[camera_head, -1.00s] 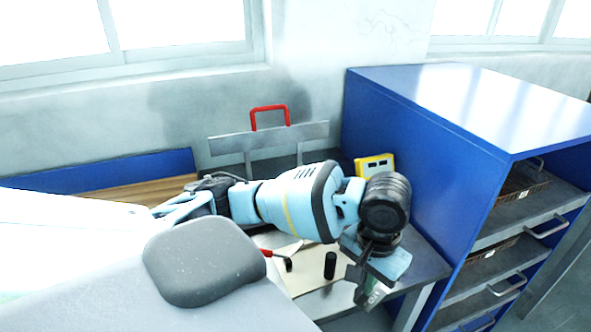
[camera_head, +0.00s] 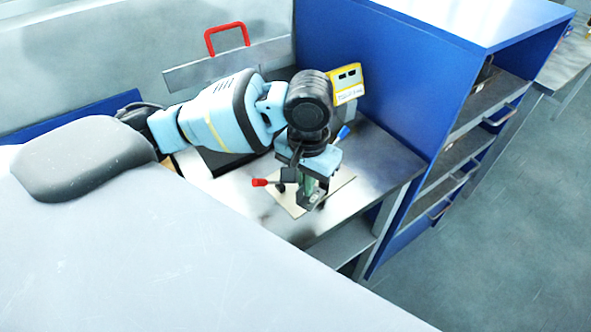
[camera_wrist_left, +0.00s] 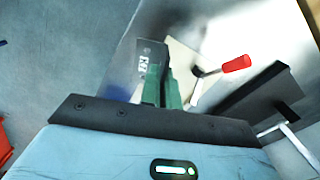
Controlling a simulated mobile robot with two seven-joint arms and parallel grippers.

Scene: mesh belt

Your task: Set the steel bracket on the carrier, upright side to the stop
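My left gripper (camera_head: 309,198) points down over a pale beige plate (camera_head: 334,190) on a steel bench in the head view. In the left wrist view, its grey and green fingers (camera_wrist_left: 160,82) show close together, one with a white label. I cannot tell whether they are apart or hold anything. A red-handled lever (camera_head: 262,182) sits beside the gripper at the plate; it also shows in the wrist view (camera_wrist_left: 232,65). A blue handle (camera_head: 343,132) stands just behind the gripper. I cannot clearly make out the steel bracket, the carrier or its stop. My right gripper is not in view.
A blue cabinet (camera_head: 410,85) with shelves bounds the bench on the right. A yellow box (camera_head: 346,83) is against its side. A metal bar (camera_head: 195,72) with a red handle (camera_head: 227,38) stands behind my arm. Bare bench (camera_head: 385,160) lies right of the plate.

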